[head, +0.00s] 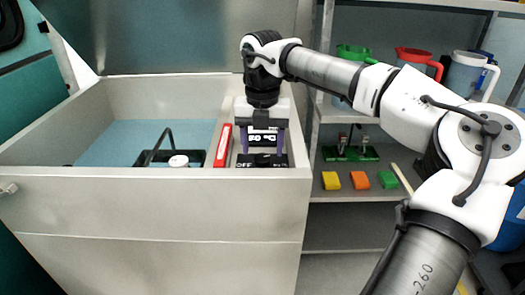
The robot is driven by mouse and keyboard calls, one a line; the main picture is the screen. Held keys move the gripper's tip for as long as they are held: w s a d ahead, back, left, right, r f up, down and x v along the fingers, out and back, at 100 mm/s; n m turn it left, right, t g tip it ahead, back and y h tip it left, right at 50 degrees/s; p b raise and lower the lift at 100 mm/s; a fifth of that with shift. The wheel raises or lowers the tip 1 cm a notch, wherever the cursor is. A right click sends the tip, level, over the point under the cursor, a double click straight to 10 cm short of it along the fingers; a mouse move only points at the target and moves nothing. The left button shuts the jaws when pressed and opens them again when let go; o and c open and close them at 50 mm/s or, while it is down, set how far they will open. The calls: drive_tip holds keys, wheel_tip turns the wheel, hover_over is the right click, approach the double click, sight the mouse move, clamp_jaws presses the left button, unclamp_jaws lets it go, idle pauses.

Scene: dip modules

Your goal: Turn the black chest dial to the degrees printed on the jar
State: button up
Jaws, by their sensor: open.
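The open chest (150,210) is pale grey with a blue inside. A black panel with white lettering, part of it reading OFF (246,164), lies at its right end by the front rim. The black dial cannot be made out clearly there; my gripper covers part of that spot. My gripper (263,150) points down over the panel, its two purple fingers apart on either side. I cannot tell whether they touch anything. No degrees are readable.
A red strip (223,146) stands just left of my gripper. A black handled rack (155,157) is farther left. Shelves at right hold green, red and clear jugs (467,74), and yellow, orange and green blocks (360,180). My arm reaches across from the right.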

sight(262, 158)
wheel_tip(262, 158, up, 11)
drive_tip(key=shift+r+p, duration=0.2)
drive_tip(key=shift+p, duration=0.25)
drive_tip(key=shift+s, duration=0.1)
